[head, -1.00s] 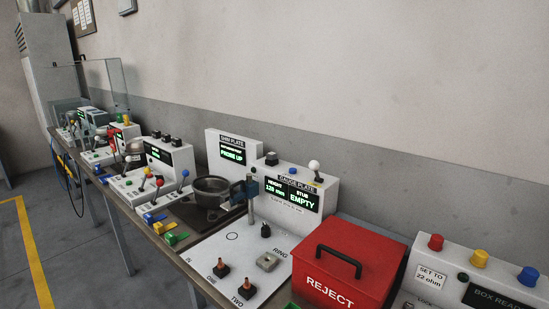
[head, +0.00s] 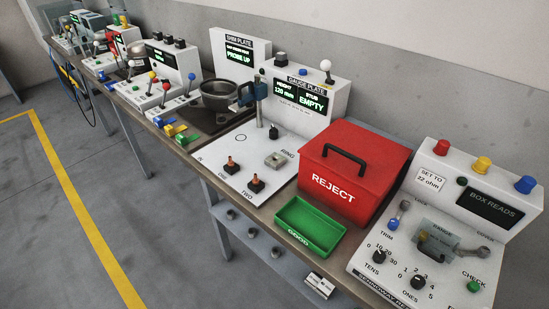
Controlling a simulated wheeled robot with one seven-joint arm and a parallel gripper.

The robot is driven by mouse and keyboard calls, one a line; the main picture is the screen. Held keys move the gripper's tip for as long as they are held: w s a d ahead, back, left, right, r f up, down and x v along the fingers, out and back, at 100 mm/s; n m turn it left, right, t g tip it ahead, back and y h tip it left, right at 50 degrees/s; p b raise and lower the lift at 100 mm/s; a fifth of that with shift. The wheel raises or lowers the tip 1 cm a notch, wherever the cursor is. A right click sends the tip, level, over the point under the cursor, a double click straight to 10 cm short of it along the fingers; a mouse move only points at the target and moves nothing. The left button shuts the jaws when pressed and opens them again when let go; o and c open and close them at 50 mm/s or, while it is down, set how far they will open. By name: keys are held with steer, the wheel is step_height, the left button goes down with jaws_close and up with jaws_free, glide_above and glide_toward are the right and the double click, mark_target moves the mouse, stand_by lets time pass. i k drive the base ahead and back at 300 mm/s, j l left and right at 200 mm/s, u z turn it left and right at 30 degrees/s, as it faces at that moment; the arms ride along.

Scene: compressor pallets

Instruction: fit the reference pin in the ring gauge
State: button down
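The gauge plate (head: 215,178) is a white plate on the bench, with a white console (head: 333,100) behind it reading "HEIGHT 120 mm" and "STUB EMPTY". A small metallic block with a hole, by the word RING (head: 275,160), looks like the ring gauge. A small black knobbed piece (head: 273,131) stands upright behind it and may be the reference pin; I cannot tell. Two orange-topped black pieces stand at ONE (head: 231,166) and TWO (head: 256,185). A blue gauge head on a post (head: 259,92) rises at the plate's back. My gripper is not in view.
A red REJECT box (head: 333,185) with a black handle stands right of the plate. A green GOOD tray (head: 308,228) lies in front of it. A white resistance-box station (head: 385,268) is at right. Other stations (head: 160,65) crowd the bench at left. The floor in front is clear.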

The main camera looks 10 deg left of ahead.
mark_target(280, 57)
steer(key=i+j+z, duration=0.15)
steer(key=j, duration=0.25)
steer(key=i+j+z, duration=0.2)
steer(key=j, duration=0.25)
steer(key=i+j+z, duration=0.15)
steer(key=j, duration=0.3)
steer(key=i+j+z, duration=0.2)
steer(key=j, duration=0.25)
steer(key=i+j+z, duration=0.15)
steer(key=j, duration=0.35)
steer(key=j+z, duration=0.2)
steer(key=j, duration=0.3)
